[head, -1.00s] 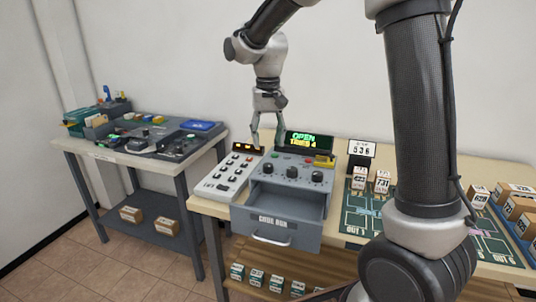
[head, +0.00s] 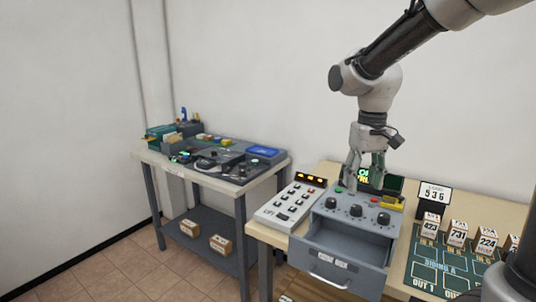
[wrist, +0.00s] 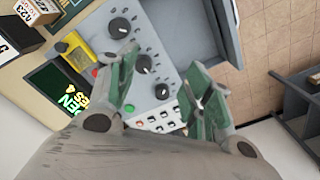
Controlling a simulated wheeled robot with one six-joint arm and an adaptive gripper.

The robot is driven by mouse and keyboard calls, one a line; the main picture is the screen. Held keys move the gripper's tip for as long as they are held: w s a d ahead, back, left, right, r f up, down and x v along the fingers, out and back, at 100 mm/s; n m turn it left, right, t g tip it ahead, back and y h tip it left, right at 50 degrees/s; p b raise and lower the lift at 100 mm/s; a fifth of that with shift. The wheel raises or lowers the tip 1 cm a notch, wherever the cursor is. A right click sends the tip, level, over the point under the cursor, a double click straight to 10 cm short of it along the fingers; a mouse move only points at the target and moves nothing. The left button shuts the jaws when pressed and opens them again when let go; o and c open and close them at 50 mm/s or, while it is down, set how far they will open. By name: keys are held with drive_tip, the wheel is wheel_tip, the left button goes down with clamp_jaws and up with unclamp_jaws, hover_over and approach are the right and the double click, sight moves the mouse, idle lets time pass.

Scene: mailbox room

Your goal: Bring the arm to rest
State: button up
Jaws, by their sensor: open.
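My gripper (head: 364,186) is open and empty, pointing down above the back of the grey code box (head: 376,230). Its fingers hide part of the green-lit display (head: 395,184) in the head view. In the wrist view the two green-padded fingers of my gripper (wrist: 160,82) stand apart over the box's knobs and the keypad. The arm is still stretched out over the table, bent down at the wrist.
The code box's drawer (head: 330,283) is pulled open. A white keypad (head: 291,202) stands left of it, a 536 sign (head: 434,193) and numbered boxes (head: 457,233) right. A second table (head: 262,178) stands at the left, with floor between.

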drive_tip(key=s+d+r+t, duration=0.1)
drive_tip(key=s+d+t, duration=0.1)
drive_tip(key=s+d, duration=0.3)
drive_tip(key=s+d+r+m+t, duration=0.1)
drive_tip(key=s+d, duration=0.4)
drive_tip(key=s, duration=0.8)
drive_tip(key=shift+r+m+t, duration=0.3)
drive_tip(key=shift+r+t, duration=0.3)
drive_tip(key=shift+r, duration=0.2)
drive_tip(key=shift+d, duration=0.1)
